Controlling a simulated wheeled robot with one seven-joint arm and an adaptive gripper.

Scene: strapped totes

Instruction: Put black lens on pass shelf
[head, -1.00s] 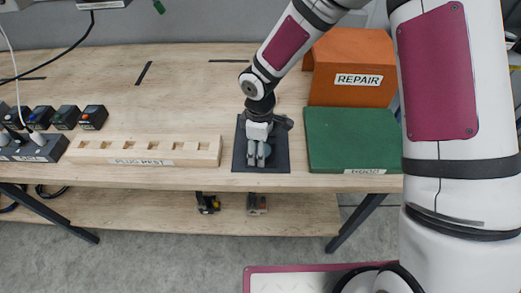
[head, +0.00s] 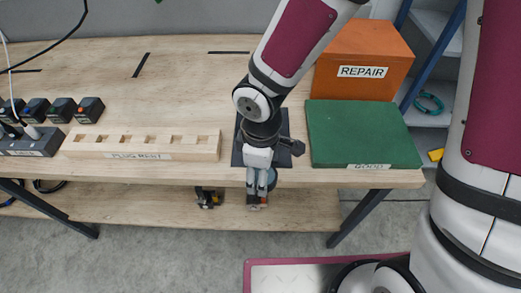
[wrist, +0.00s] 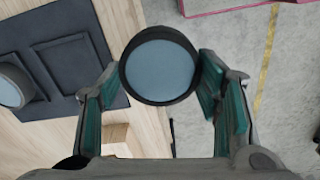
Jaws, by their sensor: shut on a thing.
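My gripper (head: 262,188) is at the front edge of the bench, pointing down. In the wrist view, the black lens (wrist: 160,65), a dark ring with blue-grey glass, sits between the teal-padded fingers (wrist: 155,85), which are shut on it. In the head view the lens (head: 272,181) is mostly hidden behind the fingers. It is clear of the dark mat (wrist: 75,62), over or just past the bench edge. A second round, dark-rimmed piece (wrist: 12,84) shows at the left of the wrist view, on the mat. I cannot tell which surface is the pass shelf.
A green board (head: 362,135) with a "GOOD" label and an orange "REPAIR" box (head: 362,58) stand right of the mat. A slotted wooden block (head: 145,146) is to the left. The lower shelf (head: 130,210) holds small dark items (head: 206,198); its left stretch is mostly bare.

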